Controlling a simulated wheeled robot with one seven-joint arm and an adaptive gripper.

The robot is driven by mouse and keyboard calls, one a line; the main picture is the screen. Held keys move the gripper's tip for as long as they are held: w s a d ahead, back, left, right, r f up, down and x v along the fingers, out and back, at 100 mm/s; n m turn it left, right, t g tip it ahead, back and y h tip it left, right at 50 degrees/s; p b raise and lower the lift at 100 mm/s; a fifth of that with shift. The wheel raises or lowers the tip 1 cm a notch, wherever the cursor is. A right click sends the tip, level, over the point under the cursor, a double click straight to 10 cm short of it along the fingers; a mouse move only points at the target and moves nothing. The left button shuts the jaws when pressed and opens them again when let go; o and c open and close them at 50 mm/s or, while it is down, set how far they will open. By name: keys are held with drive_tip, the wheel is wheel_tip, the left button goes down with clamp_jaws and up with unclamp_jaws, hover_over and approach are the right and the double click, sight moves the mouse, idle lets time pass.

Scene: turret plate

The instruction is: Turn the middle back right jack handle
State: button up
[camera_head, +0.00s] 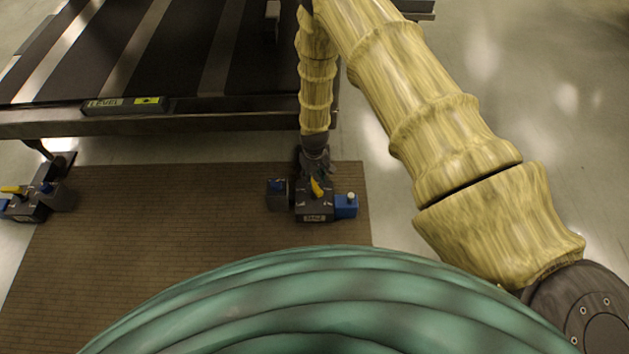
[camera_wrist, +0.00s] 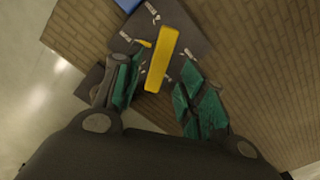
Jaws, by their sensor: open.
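A dark jack (camera_head: 314,207) with blue end parts stands on the brown mat near its back right edge in the head view. Its yellow handle (camera_head: 317,187) shows just below my gripper (camera_head: 314,160), which reaches down over the jack. In the wrist view the yellow handle (camera_wrist: 158,58) is a long bar lying on the dark top plate (camera_wrist: 186,30) of the jack. My gripper (camera_wrist: 157,98) is open there, with a green-padded finger on each side of the near end of the handle. I cannot tell whether either finger touches it.
A second jack (camera_head: 38,198) with a yellow handle stands at the far left. A dark plate table (camera_head: 215,123) with a level (camera_head: 122,105) on its front edge lies behind. The brown mat (camera_head: 150,240) is clear between the jacks.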

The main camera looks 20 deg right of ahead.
wheel_tip(320, 180, up, 8)
drive_tip(key=shift+r, duration=0.15)
idle(0.3)
idle(0.4)
drive_tip(key=s+d+f+m, duration=0.1)
drive_tip(key=s+f, duration=0.2)
drive_tip(key=s, duration=0.6)
drive_tip(key=s+d+f, duration=0.2)
drive_tip(key=s, duration=0.7)
drive_tip(key=s+r+m, duration=0.2)
drive_tip(key=s+r, duration=0.1)
drive_tip(key=s, duration=1.6)
wheel_tip(320, 180, up, 29)
drive_tip(key=p, duration=2.8)
drive_tip(key=shift+d+f, duration=0.2)
drive_tip(key=shift+d, duration=0.15)
